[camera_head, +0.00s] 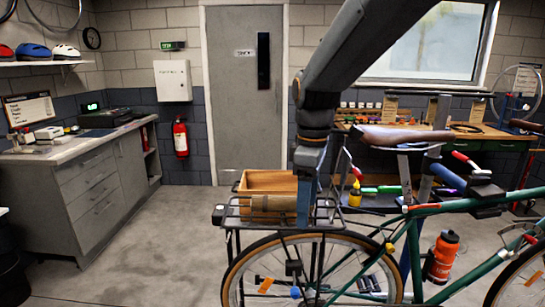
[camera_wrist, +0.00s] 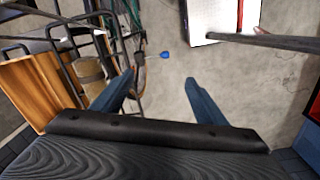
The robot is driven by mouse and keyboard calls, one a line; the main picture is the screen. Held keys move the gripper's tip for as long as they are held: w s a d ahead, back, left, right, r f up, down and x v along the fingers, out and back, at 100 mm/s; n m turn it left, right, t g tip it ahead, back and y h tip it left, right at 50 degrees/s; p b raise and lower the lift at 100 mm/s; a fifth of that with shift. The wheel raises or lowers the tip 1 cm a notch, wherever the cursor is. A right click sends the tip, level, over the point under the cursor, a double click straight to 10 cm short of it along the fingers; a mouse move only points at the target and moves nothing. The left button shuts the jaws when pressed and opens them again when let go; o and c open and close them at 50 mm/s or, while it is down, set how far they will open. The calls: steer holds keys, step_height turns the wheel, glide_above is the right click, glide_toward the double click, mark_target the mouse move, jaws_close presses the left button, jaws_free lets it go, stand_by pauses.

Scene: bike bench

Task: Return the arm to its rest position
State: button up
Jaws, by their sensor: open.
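My arm comes down from the top right in the head view. My gripper (camera_head: 305,212) points down beside the wooden crate (camera_head: 268,181) over the bike's rear rack (camera_head: 222,212). In the wrist view, the two blue fingers of my gripper (camera_wrist: 158,86) are spread apart with bare floor showing between them, and they hold nothing. The wooden crate (camera_wrist: 28,88) and a tan roll (camera_wrist: 89,68) lie to the left of the fingers there. The tan roll (camera_head: 268,202) also shows on the rack in the head view, left of my gripper.
The green bike (camera_head: 425,220) with its brown saddle (camera_head: 405,135) fills the lower right. A workbench (camera_head: 500,137) with tools stands behind it. A grey cabinet (camera_head: 95,195) is at the left. Open floor (camera_head: 175,235) lies between cabinet and bike.

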steer(key=s+d+f+m+t, duration=0.1)
steer(key=s+d+f+m, duration=1)
steer(key=s+f+m, duration=0.2)
steer(key=shift+s+d+f+m, duration=0.25)
steer(key=shift+f+m, duration=0.2)
steer(key=shift+m, duration=0.15)
steer(key=shift+a, duration=0.1)
steer(key=shift+c, duration=0.3)
